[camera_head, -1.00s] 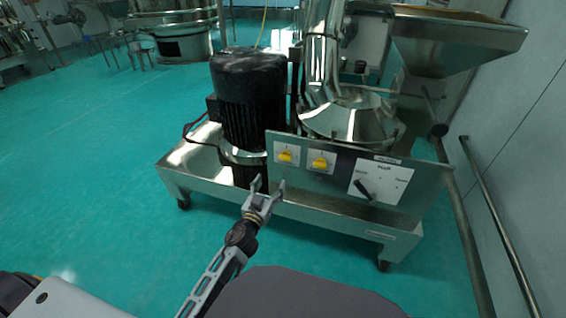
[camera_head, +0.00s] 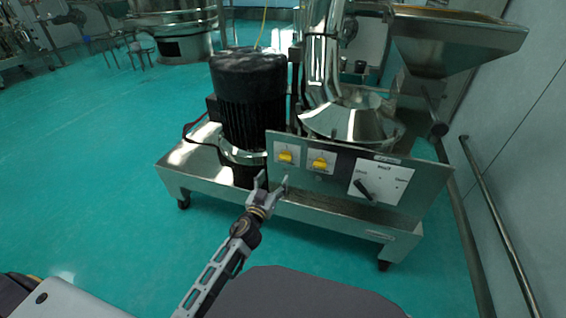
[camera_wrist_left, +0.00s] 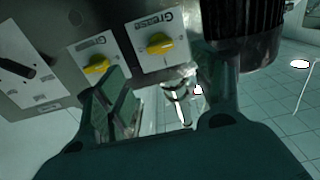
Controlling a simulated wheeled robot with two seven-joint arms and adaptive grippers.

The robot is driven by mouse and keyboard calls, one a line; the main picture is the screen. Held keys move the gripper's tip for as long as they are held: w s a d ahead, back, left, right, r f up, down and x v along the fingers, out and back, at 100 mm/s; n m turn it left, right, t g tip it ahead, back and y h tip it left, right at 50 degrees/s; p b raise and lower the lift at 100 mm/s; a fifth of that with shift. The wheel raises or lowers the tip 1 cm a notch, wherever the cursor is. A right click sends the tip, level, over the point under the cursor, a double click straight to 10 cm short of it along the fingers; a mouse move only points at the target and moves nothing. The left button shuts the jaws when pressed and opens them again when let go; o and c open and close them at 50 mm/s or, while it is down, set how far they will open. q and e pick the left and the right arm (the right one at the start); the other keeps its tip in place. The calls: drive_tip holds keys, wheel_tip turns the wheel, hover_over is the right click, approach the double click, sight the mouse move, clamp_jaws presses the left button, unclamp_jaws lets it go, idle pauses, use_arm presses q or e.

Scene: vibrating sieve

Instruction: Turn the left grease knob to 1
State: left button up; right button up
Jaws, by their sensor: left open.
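The left grease knob (camera_head: 286,157) is a yellow knob on a white plate, on the front panel (camera_head: 330,183) beside the black motor. In the left wrist view, where the panel appears upside down, this knob (camera_wrist_left: 160,44) is at upper centre, nearest the motor. A second yellow grease knob (camera_head: 319,163) is to its right; it shows left of centre in the wrist view (camera_wrist_left: 97,66). My left gripper (camera_head: 272,181) is open and empty, below and in front of the left knob, apart from it. The numbers on the plates are too small to read. My right gripper does not show.
A black rotary switch (camera_head: 364,190) is on a white plate farther right on the panel. The black motor (camera_head: 247,100) stands left of the panel. A steel hopper (camera_head: 455,45) and wall rail (camera_head: 500,230) are at the right. The green floor at left is open.

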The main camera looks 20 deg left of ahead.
use_arm(q)
approach(284, 160)
drive_tip(key=shift+w, duration=1.3)
drive_tip(key=shift+w+r+b, duration=0.1)
drive_tip(key=shift+w+b, duration=0.2)
drive_tip(key=shift+w, duration=1.25)
drive_tip(key=shift+w+d, duration=0.1)
drive_tip(key=shift+w, duration=1.5)
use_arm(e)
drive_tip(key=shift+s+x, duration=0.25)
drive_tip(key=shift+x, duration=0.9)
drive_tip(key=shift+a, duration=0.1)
use_arm(q)
drive_tip(key=c, duration=1)
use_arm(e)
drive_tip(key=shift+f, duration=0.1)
